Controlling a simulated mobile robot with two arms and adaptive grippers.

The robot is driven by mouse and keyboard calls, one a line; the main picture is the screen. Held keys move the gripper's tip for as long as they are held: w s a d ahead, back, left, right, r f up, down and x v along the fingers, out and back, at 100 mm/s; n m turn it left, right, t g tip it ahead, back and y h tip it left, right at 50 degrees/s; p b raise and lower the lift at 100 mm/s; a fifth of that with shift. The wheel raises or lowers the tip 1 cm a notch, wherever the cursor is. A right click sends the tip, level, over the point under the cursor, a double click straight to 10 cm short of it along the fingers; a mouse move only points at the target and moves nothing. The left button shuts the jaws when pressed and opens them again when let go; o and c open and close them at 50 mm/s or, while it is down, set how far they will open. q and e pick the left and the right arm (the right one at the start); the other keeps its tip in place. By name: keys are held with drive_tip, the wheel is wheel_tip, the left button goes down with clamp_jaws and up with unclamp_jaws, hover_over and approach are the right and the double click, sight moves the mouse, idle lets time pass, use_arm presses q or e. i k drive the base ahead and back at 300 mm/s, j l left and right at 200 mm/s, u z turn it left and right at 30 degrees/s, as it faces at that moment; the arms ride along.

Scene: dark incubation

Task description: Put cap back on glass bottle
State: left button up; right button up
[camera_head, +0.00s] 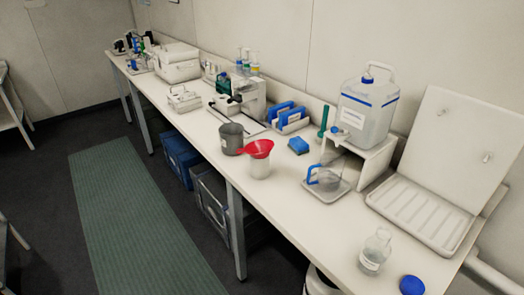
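In the head view, a clear glass bottle (376,252) with a white label stands upright near the right end of the long bench. Its neck is uncovered. A round blue cap (411,285) lies on the bench to the right of the bottle and nearer the front, apart from it, close to the picture's bottom edge. Neither of my grippers shows in this view.
A white drying rack (413,214) stands behind the bottle. To the left are a tray (326,197) with a blue-handled jug (326,178), a large jug (368,105) on a stand (378,161), and a red funnel (259,149). Bench around the bottle is clear.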

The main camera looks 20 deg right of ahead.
sight(376, 251)
drive_tip(key=z, duration=1.55)
